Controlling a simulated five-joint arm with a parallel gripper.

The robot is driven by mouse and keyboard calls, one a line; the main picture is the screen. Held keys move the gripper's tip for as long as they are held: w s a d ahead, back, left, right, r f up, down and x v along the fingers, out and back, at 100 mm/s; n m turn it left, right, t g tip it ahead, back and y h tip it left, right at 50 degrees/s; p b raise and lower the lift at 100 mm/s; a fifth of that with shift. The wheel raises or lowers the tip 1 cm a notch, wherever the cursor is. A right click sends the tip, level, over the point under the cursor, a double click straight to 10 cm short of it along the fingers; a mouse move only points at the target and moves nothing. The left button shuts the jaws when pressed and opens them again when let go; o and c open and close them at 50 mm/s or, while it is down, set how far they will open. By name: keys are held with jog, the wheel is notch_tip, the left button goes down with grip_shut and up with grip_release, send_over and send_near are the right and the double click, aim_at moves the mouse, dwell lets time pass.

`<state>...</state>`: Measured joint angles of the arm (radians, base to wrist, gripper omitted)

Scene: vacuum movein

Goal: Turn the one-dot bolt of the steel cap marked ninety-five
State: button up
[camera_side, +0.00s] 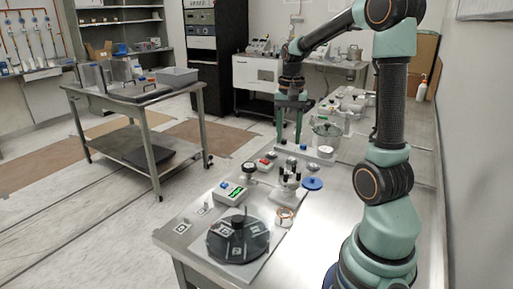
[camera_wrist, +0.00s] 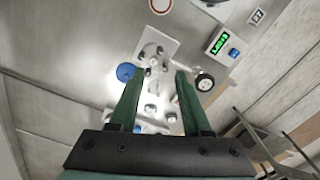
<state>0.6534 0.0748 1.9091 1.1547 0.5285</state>
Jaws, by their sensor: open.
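My gripper (camera_side: 289,143) is open and empty, pointing down above the far part of the bench. In the wrist view its two green fingers (camera_wrist: 160,74) are spread apart, with bench fittings showing between and beyond them. A steel fitting with several dark-topped posts (camera_side: 289,184) stands on a light plate mid-bench, clear of the gripper. It also appears just beyond the fingertips in the wrist view (camera_wrist: 153,52). I cannot make out a ninety-five mark or a one-dot bolt in either view, so I cannot tell which part is the named cap.
A black numbered disc (camera_side: 250,246) sits at the bench's front. A box with a green display (camera_side: 230,193), a copper-coloured ring (camera_side: 285,217) and a blue disc (camera_side: 313,184) lie around the fitting. A glass pot (camera_side: 326,137) stands right of the gripper. Bare steel (camera_side: 322,215) is clear.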

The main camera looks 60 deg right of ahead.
aim_at(286, 173)
notch_tip(286, 173, down, 12)
jog(key=m, duration=0.8)
jog(key=shift+f, duration=0.1)
grip_shut()
